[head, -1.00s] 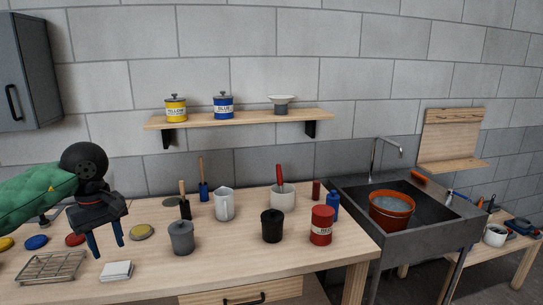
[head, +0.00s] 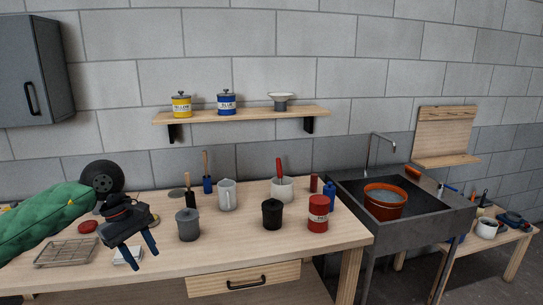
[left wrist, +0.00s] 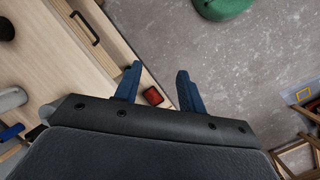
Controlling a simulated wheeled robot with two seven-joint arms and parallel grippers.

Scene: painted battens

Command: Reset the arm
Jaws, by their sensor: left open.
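My left gripper (head: 146,257) is in the head view at the lower left, on the green-sleeved arm. Its two blue fingers are apart with nothing between them. It is over the front left part of the workbench (head: 330,245), close to a white block (head: 128,256) and to the left of a grey lidded pot (head: 188,225). In the left wrist view the gripper (left wrist: 158,75) points down past the bench edge, with the floor showing beyond its open fingers. My right gripper is not in view.
A wire rack (head: 66,251) lies left of the gripper. A sink (head: 420,222) with an orange bucket (head: 384,203) is at the right. The bench's front middle is clear.

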